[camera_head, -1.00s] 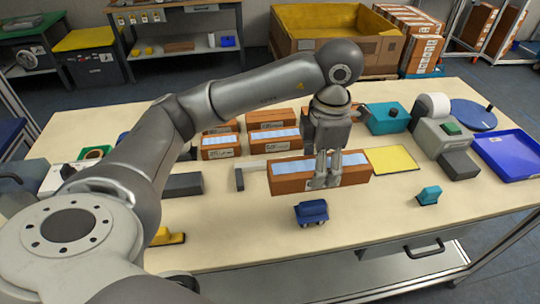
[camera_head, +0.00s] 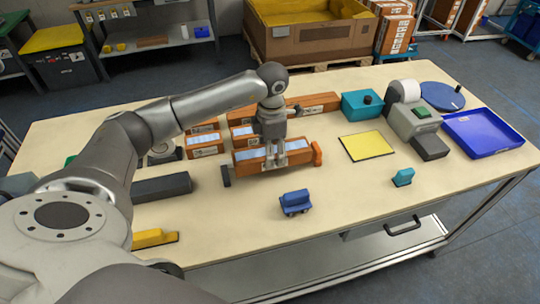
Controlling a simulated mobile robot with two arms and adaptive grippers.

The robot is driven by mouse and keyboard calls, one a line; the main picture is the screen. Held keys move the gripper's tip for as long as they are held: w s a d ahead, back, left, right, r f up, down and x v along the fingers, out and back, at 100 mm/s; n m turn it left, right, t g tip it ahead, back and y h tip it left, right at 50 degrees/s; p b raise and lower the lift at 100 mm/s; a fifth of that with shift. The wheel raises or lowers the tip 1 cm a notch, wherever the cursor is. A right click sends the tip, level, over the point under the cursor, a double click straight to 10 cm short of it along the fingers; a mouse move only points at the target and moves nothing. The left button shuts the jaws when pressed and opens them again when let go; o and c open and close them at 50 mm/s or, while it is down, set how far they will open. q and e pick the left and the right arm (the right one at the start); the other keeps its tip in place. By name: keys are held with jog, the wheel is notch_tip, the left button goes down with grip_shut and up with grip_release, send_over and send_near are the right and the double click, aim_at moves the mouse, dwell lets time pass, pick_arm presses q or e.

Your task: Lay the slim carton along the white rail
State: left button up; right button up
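The slim carton (camera_head: 246,162), orange-brown with a pale blue top, lies lengthwise across the middle of the table. My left gripper (camera_head: 275,161) comes down on it from above, with its fingers at the carton, and looks shut on it. The white rail is almost wholly hidden behind the carton. A dark end piece (camera_head: 225,175) shows just left of the carton, and an orange upright piece (camera_head: 317,153) stands at its right end. I cannot tell whether the carton touches the rail or the table. My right gripper is not in view.
Similar cartons (camera_head: 204,142) stand behind. A blue toy-like block (camera_head: 295,203) and a teal block (camera_head: 402,177) lie in front. A yellow pad (camera_head: 367,146), grey printer (camera_head: 415,121) and blue tray (camera_head: 482,134) are to the right. The front middle is mostly clear.

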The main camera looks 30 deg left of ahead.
pick_arm(q)
jog(key=f+p, duration=0.1)
jog(key=f, duration=0.2)
jog(key=shift+w+a+p, duration=0.1)
jog(key=shift+a+p, duration=0.25)
jog(key=shift+p, duration=0.05)
jog(key=shift+f, duration=0.5)
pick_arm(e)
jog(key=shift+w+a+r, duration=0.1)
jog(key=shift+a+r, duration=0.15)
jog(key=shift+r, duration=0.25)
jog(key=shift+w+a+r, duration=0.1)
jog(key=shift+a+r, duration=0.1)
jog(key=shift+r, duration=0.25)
pick_arm(q)
jog(key=shift+f, duration=0.1)
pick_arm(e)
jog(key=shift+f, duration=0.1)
pick_arm(q)
jog(key=o, duration=0.9)
jog(key=shift+f, duration=0.1)
jog(key=o, duration=0.5)
jog(key=shift+c, duration=0.2)
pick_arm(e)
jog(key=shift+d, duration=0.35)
